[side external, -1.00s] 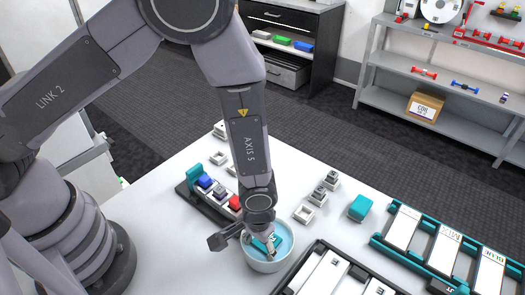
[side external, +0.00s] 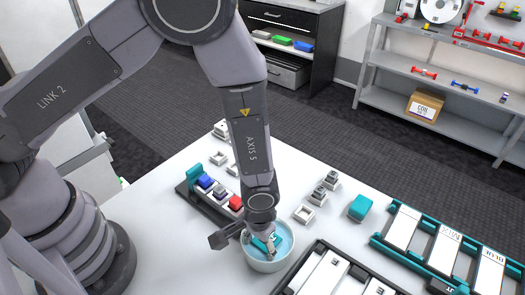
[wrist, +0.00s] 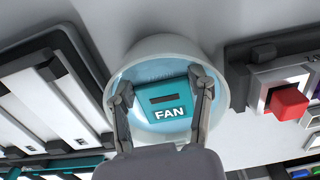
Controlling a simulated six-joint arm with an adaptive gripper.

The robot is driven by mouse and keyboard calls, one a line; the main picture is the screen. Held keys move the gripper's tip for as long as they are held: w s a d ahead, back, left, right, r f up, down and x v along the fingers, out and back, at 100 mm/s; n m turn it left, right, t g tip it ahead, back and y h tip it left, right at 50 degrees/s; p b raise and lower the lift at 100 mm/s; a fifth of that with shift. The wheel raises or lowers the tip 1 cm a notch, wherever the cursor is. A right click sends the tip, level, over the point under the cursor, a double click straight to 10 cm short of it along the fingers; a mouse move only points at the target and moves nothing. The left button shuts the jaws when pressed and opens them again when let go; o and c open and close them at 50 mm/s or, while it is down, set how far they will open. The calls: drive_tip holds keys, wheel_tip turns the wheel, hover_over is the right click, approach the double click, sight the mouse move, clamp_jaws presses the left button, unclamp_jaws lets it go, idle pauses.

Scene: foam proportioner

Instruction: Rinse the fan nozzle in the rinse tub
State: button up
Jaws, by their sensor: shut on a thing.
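The fan nozzle is a teal block labelled FAN (wrist: 163,99), with a dark slot in its face. It sits inside the round white rinse tub (wrist: 150,46), over pale blue water. My gripper (wrist: 161,92) has one finger on each side of the nozzle and is shut on it. In the side external view the tub (side external: 272,266) stands on the white table, and my gripper (side external: 264,243) reaches down into it. The nozzle shows there only in part, behind the fingers. I cannot tell how deep it is in the water.
A dark rack with blue, grey and red blocks (side external: 235,202) stands close left of the tub. A dark tray with white panels (side external: 329,272) lies close right. A teal block (side external: 360,207) and small white holders (side external: 304,214) stand farther back.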

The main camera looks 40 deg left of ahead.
drive_tip(key=shift+w, duration=0.1)
drive_tip(key=shift+r, duration=4.55)
